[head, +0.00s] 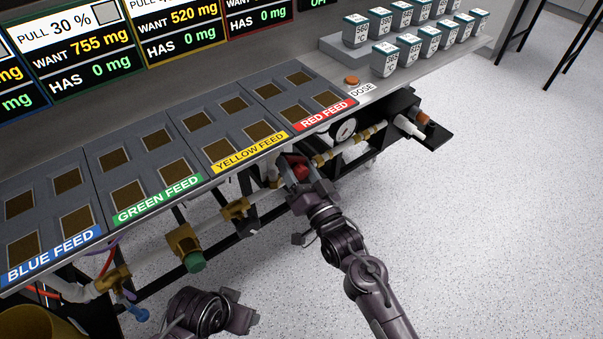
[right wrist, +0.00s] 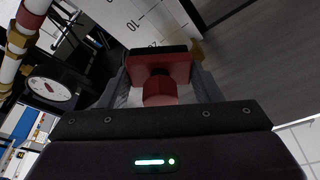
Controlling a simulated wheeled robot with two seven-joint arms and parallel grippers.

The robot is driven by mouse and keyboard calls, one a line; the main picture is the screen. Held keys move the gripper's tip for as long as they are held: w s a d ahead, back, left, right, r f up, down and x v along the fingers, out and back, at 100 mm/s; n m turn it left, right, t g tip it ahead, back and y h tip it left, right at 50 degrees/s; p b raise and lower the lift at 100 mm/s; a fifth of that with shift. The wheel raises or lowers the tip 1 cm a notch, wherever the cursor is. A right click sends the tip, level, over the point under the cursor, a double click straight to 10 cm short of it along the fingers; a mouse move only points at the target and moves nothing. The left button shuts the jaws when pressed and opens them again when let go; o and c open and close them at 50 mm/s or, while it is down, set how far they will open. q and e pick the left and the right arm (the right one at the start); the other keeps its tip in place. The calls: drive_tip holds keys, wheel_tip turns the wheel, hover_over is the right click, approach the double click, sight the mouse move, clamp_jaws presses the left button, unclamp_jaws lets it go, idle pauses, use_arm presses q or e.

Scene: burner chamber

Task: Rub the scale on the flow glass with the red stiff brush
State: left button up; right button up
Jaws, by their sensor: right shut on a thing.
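The red stiff brush (head: 301,171) is in my right gripper (head: 302,184), under the front edge of the feed bench near the red feed label. In the right wrist view the brush (right wrist: 161,92) sits between the two fingers, with its block crosswise ahead of them. A white surface with black scale marks and numbers, apparently the flow glass (right wrist: 140,18), is just beyond the brush. I cannot tell whether the brush touches it. In the head view the flow glass is mostly hidden. My left gripper (head: 240,318) is low at the bottom; its fingers are unclear.
A round gauge (head: 345,130) and brass-fitted pipe (head: 350,143) lie right of my right gripper. A green-capped brass valve (head: 190,250) and other pipework run below the bench (head: 150,225). Labelled jars (head: 385,58) stand at the back right.

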drive_tip(key=shift+w+a+b, duration=0.3)
drive_tip(key=shift+w+a, duration=0.3)
drive_tip(key=shift+w, duration=0.25)
idle(0.7)
drive_tip(key=shift+s+a, duration=0.1)
drive_tip(key=shift+s+a+r+p, duration=0.1)
drive_tip(key=shift+s+a+p, duration=0.25)
drive_tip(key=shift+a, duration=0.05)
drive_tip(key=shift+s+a+p, duration=0.3)
drive_tip(key=shift+s+a, duration=0.1)
drive_tip(key=shift+a, duration=0.2)
drive_tip(key=shift+s+a+p, duration=0.25)
drive_tip(key=shift+s+a, duration=0.1)
drive_tip(key=shift+a, duration=0.2)
drive_tip(key=shift+w+d, duration=0.65)
drive_tip(key=shift+d, duration=0.2)
drive_tip(key=shift+w+d, duration=0.65)
drive_tip(key=shift+d, duration=0.15)
drive_tip(key=shift+c, duration=0.4)
drive_tip(key=shift+r, duration=0.1)
